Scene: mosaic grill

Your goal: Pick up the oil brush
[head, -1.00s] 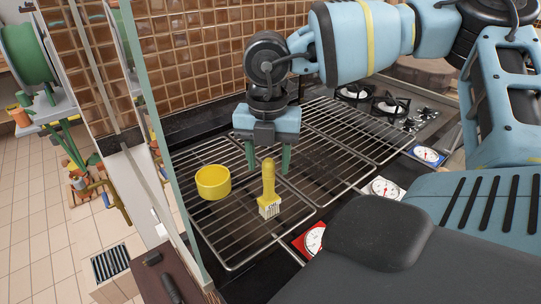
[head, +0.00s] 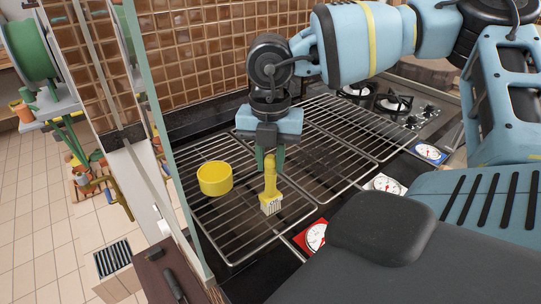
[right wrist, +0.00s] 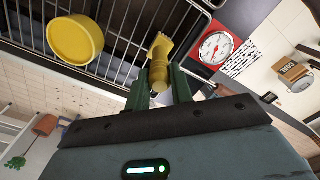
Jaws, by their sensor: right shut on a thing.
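The oil brush (head: 270,188) has a yellow handle and pale bristles. It is upright at the grill rack, bristles down, to the right of a yellow cup. My right gripper (head: 270,160) is above it with its green fingers closed on the top of the handle. In the right wrist view the brush (right wrist: 160,52) shows between the green fingers of the gripper (right wrist: 160,85). I cannot tell whether the bristles touch the rack. My left gripper is not in view.
The yellow cup (head: 215,178) stands on the grill rack (head: 232,235) close to the left of the brush. A glass panel edge (head: 165,140) rises at the rack's left. A red-framed dial (head: 315,237) is at the front edge. The rack to the right is clear.

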